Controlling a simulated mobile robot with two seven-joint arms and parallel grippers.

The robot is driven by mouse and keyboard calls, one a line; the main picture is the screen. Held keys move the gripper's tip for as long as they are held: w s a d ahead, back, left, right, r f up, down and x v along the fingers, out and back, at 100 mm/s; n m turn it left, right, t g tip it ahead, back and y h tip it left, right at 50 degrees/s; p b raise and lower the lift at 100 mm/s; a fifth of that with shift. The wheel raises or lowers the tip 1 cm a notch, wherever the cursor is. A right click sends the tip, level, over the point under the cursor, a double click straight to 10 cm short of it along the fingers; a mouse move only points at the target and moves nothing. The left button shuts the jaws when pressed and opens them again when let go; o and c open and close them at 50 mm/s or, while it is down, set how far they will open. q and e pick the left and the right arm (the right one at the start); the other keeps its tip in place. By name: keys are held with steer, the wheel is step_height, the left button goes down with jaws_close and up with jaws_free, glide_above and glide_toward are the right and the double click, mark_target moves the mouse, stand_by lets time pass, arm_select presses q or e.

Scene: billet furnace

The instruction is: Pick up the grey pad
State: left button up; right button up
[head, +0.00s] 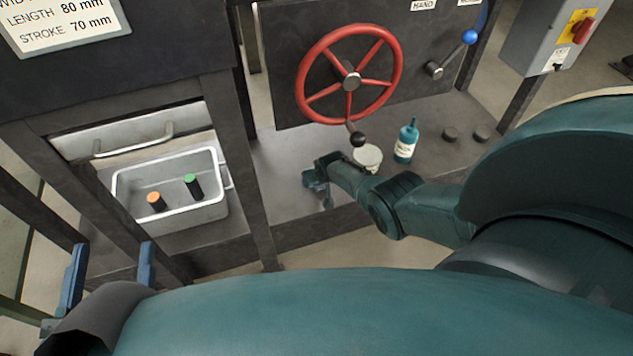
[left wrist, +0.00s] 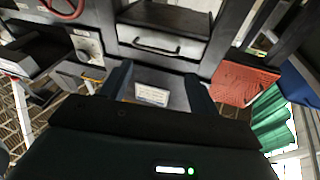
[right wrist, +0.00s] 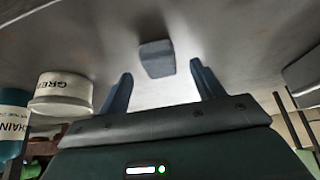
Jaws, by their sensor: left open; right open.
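The grey pad (right wrist: 156,58) is a small block on the metal bench top in the right wrist view. It lies ahead of my right gripper (right wrist: 163,82), between the lines of its two fingers and just beyond the tips. That gripper is open and empty. In the head view my right gripper (head: 317,186) is low over the bench, left of the white tub, and I cannot make out the pad there. My left gripper (head: 108,270) is open and empty at the lower left of the head view, in front of the furnace frame.
A white tub (head: 368,157) and a teal bottle (head: 405,140) stand right of my right gripper. Behind is a red handwheel (head: 349,75) with a black knob. A grey tray (head: 205,218) holds an orange-topped and a green-topped cylinder. A dark frame post (head: 243,170) separates the tray from the bench.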

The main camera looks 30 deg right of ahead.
steer(key=shift+b+x, duration=0.55)
steer(key=shift+x, duration=0.4)
steer(key=shift+w+f+b, duration=0.1)
steer(key=shift+f+b, duration=0.25)
steer(key=shift+b, duration=0.05)
steer(key=shift+w+f, duration=0.15)
steer(key=shift+d+b, duration=0.1)
steer(key=shift+b, duration=0.2)
arm_select(q)
steer(key=shift+w+d+r+t+h, duration=0.1)
steer(key=shift+w+r+t+h, duration=0.25)
steer(key=shift+r+h, duration=0.3)
arm_select(e)
steer(key=c, duration=1.1)
steer(key=shift+c, duration=0.2)
